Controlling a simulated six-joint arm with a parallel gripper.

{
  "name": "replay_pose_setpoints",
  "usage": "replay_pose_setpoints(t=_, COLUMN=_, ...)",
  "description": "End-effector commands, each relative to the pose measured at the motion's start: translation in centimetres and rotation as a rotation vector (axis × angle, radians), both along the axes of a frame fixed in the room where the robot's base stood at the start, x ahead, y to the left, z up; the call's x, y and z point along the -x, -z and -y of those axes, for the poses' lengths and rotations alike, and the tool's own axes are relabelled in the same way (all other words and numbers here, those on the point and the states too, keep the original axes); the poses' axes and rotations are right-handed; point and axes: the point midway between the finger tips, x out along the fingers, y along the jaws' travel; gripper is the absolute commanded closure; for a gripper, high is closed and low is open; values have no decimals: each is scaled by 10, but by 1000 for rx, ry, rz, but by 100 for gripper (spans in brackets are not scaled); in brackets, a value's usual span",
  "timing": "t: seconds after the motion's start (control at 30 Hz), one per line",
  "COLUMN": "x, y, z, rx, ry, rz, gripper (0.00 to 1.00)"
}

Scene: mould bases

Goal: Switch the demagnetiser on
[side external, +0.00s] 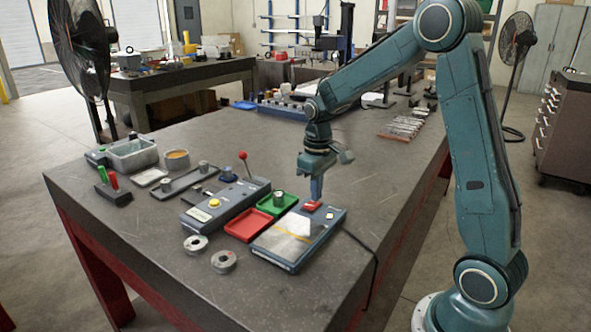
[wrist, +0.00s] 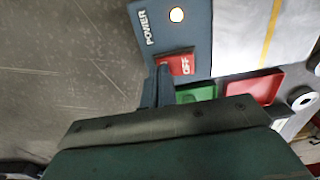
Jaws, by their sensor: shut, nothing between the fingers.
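The demagnetiser (side external: 297,238) is a blue-grey box with a pale top plate crossed by a yellow line, near the table's right front. Its red rocker switch (side external: 311,206) sits at the far end of its top. In the wrist view the switch (wrist: 182,65) reads OFF, and beside it are the word POWER and a small pale round lamp (wrist: 176,14); I cannot tell if the lamp is lit. My gripper (side external: 316,194) is shut and empty, pointing down at the switch. In the wrist view the fingertips (wrist: 161,72) are at the switch's edge; I cannot tell whether they touch.
A green tray (side external: 277,205) and a red tray (side external: 248,225) lie left of the demagnetiser. A grey unit with a red-knobbed lever (side external: 243,157) stands beyond them. Two round spools (side external: 223,261) are in front. A cable (side external: 362,243) runs off right. The table right of my gripper is clear.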

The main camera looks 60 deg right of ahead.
Motion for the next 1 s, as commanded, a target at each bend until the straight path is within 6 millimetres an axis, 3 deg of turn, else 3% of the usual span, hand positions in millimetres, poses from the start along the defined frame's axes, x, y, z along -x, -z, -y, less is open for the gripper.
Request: replay_pose_setpoints(t=1.0, x=-1, y=-55, z=0, rx=1, ry=0, rz=3, gripper=100)
